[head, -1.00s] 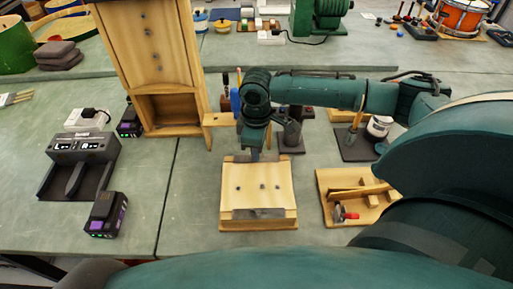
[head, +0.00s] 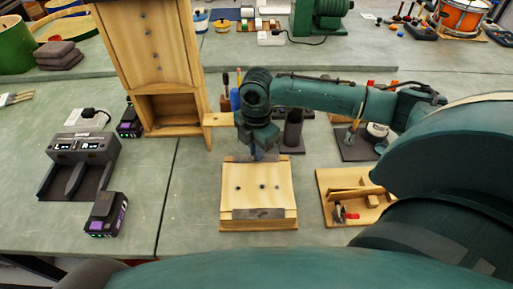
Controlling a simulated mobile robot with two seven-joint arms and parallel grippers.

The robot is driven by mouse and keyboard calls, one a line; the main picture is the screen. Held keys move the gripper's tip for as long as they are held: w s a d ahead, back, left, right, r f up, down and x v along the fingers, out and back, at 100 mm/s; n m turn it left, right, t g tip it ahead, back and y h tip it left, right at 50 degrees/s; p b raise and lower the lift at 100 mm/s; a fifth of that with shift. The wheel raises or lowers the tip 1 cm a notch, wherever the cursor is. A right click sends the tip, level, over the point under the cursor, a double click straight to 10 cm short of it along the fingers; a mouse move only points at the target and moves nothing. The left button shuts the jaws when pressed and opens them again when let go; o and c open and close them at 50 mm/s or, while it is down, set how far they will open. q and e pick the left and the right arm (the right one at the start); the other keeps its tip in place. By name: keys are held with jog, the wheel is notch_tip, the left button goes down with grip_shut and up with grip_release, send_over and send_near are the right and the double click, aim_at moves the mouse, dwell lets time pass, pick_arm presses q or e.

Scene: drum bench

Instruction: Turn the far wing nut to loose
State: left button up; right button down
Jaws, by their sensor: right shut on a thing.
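A light wooden box-like piece (head: 274,201) sits on the bench in the middle, with a metal plate (head: 258,213) at its near edge and small dark dots on top. My right gripper (head: 259,157) points down at the far edge of this piece. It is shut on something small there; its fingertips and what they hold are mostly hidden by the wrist. The far wing nut cannot be made out, so the held thing is probably that wing nut, at the far edge. My left gripper is not in view.
A tall wooden cabinet (head: 147,50) stands behind left. A charger (head: 80,150) and a battery (head: 106,215) lie at the left. A wooden board with a red-handled clamp (head: 350,215) lies to the right. A dark cylinder (head: 293,128) stands close behind my right gripper. Bench between battery and wooden piece is clear.

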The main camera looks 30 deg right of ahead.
jog(key=n, duration=0.7)
dwell(0.5)
jog(key=c, duration=1.5)
grip_release()
jog(key=shift+o, duration=0.2)
notch_tip(320, 180, up, 13)
jog(key=shift+b, duration=0.35)
